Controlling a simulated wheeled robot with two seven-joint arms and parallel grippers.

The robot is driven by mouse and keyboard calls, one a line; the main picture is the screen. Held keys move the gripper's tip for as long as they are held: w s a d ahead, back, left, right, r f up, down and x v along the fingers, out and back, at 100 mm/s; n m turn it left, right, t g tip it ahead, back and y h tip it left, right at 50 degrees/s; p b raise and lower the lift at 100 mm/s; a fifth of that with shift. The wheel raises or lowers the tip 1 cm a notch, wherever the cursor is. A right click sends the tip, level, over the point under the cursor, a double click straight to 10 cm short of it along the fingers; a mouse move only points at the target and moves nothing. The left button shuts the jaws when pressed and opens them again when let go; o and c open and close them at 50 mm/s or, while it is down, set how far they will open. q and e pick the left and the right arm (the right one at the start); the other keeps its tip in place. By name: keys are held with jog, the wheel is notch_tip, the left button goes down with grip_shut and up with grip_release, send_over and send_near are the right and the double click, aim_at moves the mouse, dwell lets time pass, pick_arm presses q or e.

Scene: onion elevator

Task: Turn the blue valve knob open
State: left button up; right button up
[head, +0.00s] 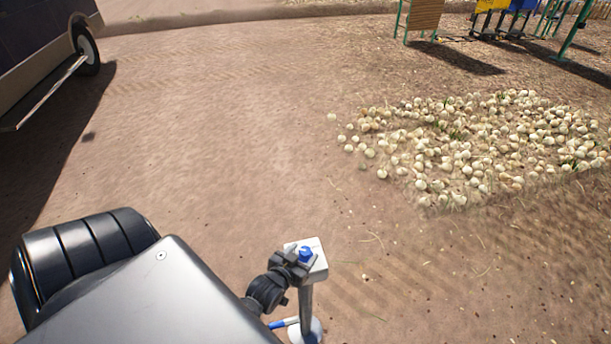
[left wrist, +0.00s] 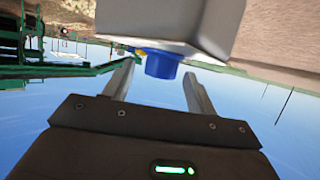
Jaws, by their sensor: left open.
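The blue valve knob (head: 306,254) is on a white box (head: 319,262) on top of a grey post, low in the middle of the head view. My left gripper (head: 299,260) is at the knob, its fingers near it. In the left wrist view the blue knob (left wrist: 161,65) sticks out from the white box (left wrist: 190,25). It lies between the fingertips of my open left gripper (left wrist: 157,78), with a visible gap on each side. Whether the fingers reach fully around the knob cannot be told. My right gripper is not in view.
A pile of onions (head: 470,145) lies on the dirt at the right. A trailer or vehicle with a wheel (head: 86,50) stands at the upper left. Green-framed machinery (head: 425,15) stands at the upper right. A blue-and-white part (head: 284,323) is low by the post. Open dirt lies between.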

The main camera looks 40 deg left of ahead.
pick_arm(q)
jog(key=shift+x, duration=1.1)
jog(key=c, duration=1)
